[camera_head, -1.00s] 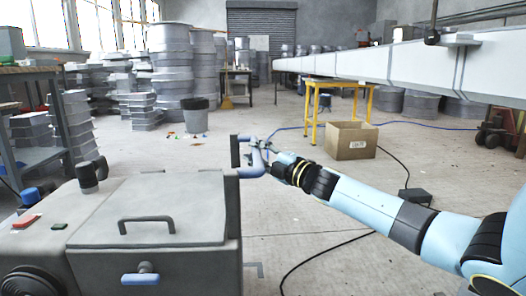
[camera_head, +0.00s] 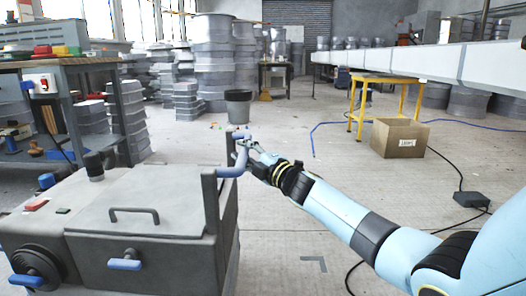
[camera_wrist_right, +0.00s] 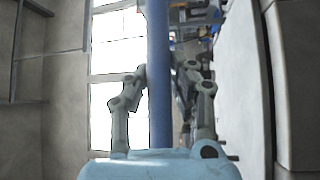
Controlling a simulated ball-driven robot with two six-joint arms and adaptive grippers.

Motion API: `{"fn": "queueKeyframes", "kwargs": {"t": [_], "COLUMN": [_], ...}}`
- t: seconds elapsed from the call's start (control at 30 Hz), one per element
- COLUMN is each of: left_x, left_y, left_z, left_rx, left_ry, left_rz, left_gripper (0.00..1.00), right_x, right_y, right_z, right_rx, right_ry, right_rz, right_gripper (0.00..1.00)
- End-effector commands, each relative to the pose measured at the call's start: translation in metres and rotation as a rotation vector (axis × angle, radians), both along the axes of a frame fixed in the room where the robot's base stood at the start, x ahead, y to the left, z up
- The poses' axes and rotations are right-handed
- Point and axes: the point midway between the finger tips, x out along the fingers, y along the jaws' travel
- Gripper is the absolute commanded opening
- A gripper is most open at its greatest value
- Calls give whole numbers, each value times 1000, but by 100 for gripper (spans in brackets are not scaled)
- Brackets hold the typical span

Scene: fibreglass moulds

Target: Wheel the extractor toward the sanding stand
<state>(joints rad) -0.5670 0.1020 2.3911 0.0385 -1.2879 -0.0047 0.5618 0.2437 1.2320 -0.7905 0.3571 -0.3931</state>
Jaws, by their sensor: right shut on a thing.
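The extractor (camera_head: 150,225) is a grey box on the lower left of the head view, with a lid, a dark handle on top and blue latches. A blue push handle (camera_head: 233,171) stands at its right end. My right gripper (camera_head: 243,150) is shut on this handle, and in the right wrist view the blue bar (camera_wrist_right: 159,80) runs between its two fingers. My left gripper is not in view. I cannot make out which thing is the sanding stand; a workbench (camera_head: 95,66) with tools on it stands at the left.
A cardboard box (camera_head: 399,138) and a yellow stand (camera_head: 385,95) are at the right. A dark cable and a small black box (camera_head: 471,199) lie on the floor there. A grey bin (camera_head: 238,106) stands ahead. The middle floor is open.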

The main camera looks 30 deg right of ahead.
Motion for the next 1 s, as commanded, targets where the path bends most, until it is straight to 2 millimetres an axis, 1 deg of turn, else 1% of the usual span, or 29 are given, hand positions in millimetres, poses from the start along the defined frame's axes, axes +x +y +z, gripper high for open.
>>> {"fn": "queueKeyframes", "kwargs": {"t": [0.03, 0.2, 0.27, 0.3, 0.5, 0.7, 0.83, 1.0], "left_x": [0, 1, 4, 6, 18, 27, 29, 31], "left_y": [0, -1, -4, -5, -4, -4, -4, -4], "left_z": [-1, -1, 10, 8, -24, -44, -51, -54], "left_rx": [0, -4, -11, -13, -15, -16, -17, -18], "left_ry": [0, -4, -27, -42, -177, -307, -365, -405], "left_rz": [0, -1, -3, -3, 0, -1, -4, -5], "left_gripper": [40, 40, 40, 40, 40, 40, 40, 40], "right_x": [8, 31, 40, 45, 70, 88, 96, 101], "right_y": [15, 54, 68, 76, 118, 147, 159, 166], "right_z": [2, 0, 0, -1, -3, -2, -2, 0], "right_rx": [6, 6, 6, 6, 5, 4, 3, 0], "right_ry": [-7, -4, -6, -4, -3, -3, -2, -4], "right_rz": [7, 6, 7, 7, 6, 6, 4, 4], "right_gripper": [0, 0, 0, 0, 0, 0, 0, 0]}}
